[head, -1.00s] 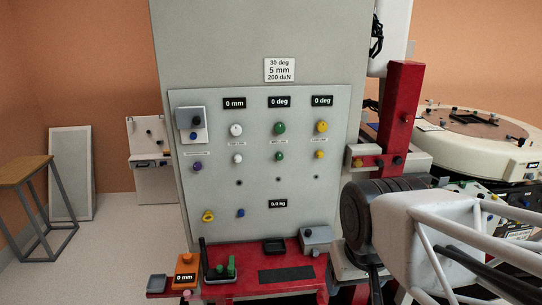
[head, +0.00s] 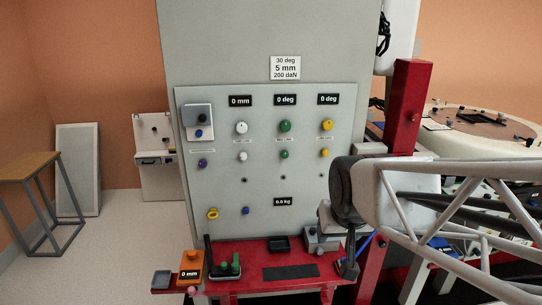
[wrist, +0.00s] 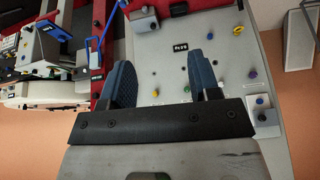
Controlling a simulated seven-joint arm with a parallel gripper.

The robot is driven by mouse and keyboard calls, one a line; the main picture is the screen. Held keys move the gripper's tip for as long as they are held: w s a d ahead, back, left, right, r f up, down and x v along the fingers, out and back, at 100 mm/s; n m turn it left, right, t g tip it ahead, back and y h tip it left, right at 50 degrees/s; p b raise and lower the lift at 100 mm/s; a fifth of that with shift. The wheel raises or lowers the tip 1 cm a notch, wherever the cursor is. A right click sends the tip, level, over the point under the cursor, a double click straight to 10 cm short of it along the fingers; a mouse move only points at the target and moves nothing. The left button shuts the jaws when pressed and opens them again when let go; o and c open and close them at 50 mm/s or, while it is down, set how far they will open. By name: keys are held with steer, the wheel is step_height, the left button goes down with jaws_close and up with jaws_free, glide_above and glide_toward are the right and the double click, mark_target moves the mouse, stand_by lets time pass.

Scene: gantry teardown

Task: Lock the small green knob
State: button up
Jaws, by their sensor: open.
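The small green knob (head: 284,154) sits on the grey panel (head: 309,199), directly below a larger green knob (head: 285,126). A small white knob (head: 243,156) is on its left and a small yellow knob (head: 325,152) on its right. In the wrist view the panel is upside down, and the small green knob (wrist: 187,88) shows between the fingers, near the palm. My gripper (wrist: 164,62) is open with nothing between its two blue-grey fingers. It stands off the panel, to the lower right of the knob in the head view. Whether the knob is locked cannot be told.
A red post (head: 408,105) stands right of the panel. The space before the knobs looks free.

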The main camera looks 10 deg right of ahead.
steer(key=w+a+f+m+t, duration=0.1)
steer(key=w+t, duration=0.5)
steer(key=w, duration=1.9)
steer(key=m+t, duration=0.1)
steer(key=t, duration=0.6)
glide_toward(286, 155)
steer(key=w, duration=0.3)
steer(key=shift+s+a+r, duration=0.1)
steer(key=shift+s+r, duration=0.05)
steer(key=shift+s, duration=0.05)
steer(key=shift+w, duration=3.9)
steer(key=c, duration=0.9)
